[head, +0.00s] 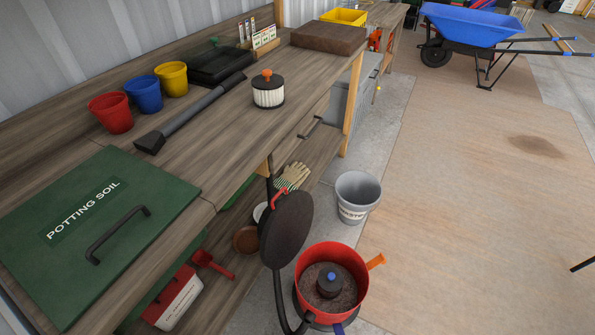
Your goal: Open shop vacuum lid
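The shop vacuum is a red round drum (307,268) on the floor at the bottom centre. Its top is open, and I see a brownish inside with a dark, blue-topped piece (331,281) in the middle. A dark round lid (287,228) with a red handle (279,200) stands nearly upright at the drum's left side, toward the bench. A black hose (280,300) runs down beside it. An orange spout-like part (376,261) sticks out at the drum's right. Neither of my grippers shows in the head view.
The wooden workbench (225,150) runs along the left, with a green potting soil lid (100,230), a black nozzle tube (190,113) and a white pleated filter (268,92). A grey bucket (357,196) stands behind the drum. The floor to the right (470,220) is mostly clear.

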